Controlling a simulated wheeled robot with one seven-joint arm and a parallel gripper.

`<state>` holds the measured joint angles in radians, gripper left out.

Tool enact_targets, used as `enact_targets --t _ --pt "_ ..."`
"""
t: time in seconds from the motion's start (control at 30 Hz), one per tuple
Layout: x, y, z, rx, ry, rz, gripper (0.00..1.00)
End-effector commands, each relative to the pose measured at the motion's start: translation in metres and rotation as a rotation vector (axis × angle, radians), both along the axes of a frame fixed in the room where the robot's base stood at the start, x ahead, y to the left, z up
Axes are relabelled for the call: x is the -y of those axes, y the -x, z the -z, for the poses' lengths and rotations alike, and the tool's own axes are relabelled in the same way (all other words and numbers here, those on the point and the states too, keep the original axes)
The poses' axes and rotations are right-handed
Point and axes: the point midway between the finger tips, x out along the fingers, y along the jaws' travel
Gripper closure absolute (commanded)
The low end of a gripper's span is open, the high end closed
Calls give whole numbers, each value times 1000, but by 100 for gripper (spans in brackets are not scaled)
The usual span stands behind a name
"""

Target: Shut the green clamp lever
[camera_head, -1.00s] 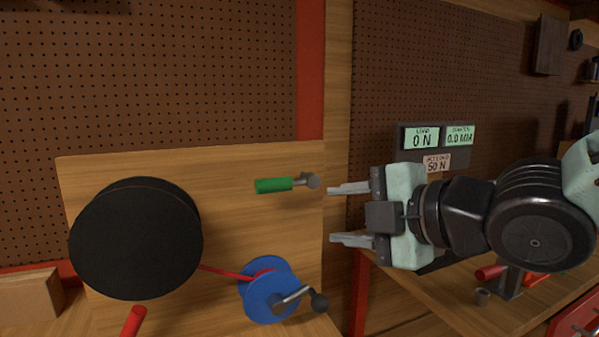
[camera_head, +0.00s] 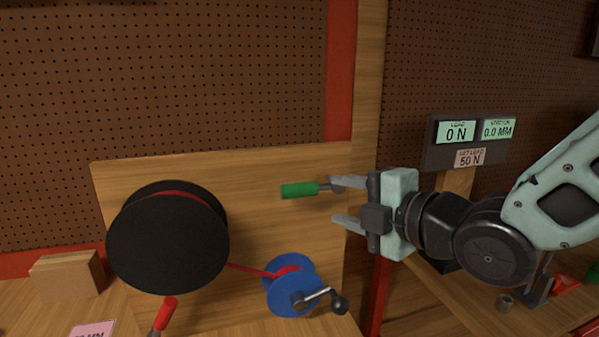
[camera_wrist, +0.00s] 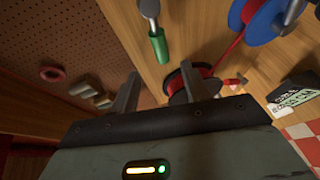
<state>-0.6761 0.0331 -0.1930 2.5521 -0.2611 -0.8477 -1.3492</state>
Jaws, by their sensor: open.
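The green clamp lever (camera_head: 299,190) sticks out to the left from its metal pivot on the upright wooden board. In the wrist view the green lever (camera_wrist: 159,46) shows ahead of my gripper, above the gap between the fingers. My gripper (camera_head: 340,202) is open and empty, coming in from the right. In the head view its upper finger overlaps the lever's pivot end and hides part of it; I cannot tell whether they touch. The two fingers also show in the wrist view (camera_wrist: 158,88).
A large black drum (camera_head: 165,240) stands left on the board. A blue reel (camera_head: 290,288) with a crank (camera_head: 325,297) sits below the lever, joined to the drum by a red strap. A red handle (camera_head: 163,314) is at lower left. The readout (camera_head: 456,133) shows 0 N.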

Motion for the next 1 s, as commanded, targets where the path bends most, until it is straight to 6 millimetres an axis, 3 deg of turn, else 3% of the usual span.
enact_targets --t 0.6,1.0 --pt "-62 -77 17 -1 2 1 53" --pt "-73 -90 22 0 0 0 53"
